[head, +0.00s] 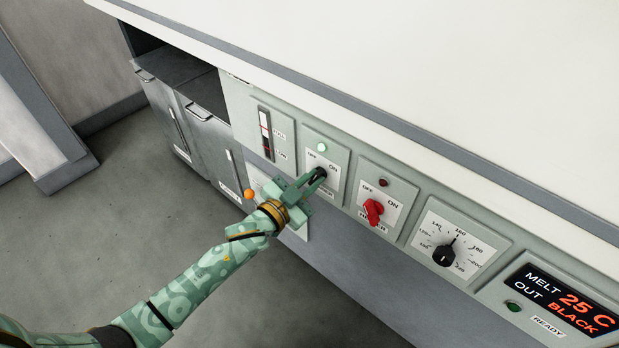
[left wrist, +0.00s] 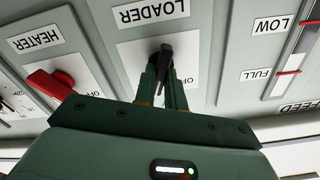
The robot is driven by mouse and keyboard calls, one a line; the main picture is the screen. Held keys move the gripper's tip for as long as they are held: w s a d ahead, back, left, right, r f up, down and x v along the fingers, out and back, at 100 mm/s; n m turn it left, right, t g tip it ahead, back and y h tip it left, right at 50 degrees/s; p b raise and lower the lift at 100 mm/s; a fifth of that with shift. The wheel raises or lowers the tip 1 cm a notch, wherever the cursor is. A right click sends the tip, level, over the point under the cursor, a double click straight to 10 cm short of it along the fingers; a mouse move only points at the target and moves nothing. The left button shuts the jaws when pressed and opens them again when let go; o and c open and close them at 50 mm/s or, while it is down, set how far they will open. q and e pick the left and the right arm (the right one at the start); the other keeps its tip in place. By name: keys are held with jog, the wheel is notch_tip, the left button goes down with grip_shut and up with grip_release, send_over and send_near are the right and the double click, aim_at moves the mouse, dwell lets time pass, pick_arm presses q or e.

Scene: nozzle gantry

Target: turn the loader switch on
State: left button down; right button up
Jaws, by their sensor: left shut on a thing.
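The loader switch is a black knob (head: 320,172) on a white plate marked OFF and ON, on the front panel of the machine. In the left wrist view the black knob (left wrist: 166,54) stands between the finger ends (left wrist: 163,82), below the LOADER label (left wrist: 151,12). My right gripper is not in view.
The red heater knob (head: 373,211) sits close to the right, under a dark lamp (head: 384,182). Further right are a temperature dial (head: 444,255) and a display (head: 567,301). A feed level gauge (head: 266,134) is to the left. The white top (head: 420,60) overhangs above.

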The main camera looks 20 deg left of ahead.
pick_arm(q)
jog(key=shift+m, duration=0.6)
jog(key=c, duration=1.5)
grip_release()
jog(key=shift+o, duration=0.2)
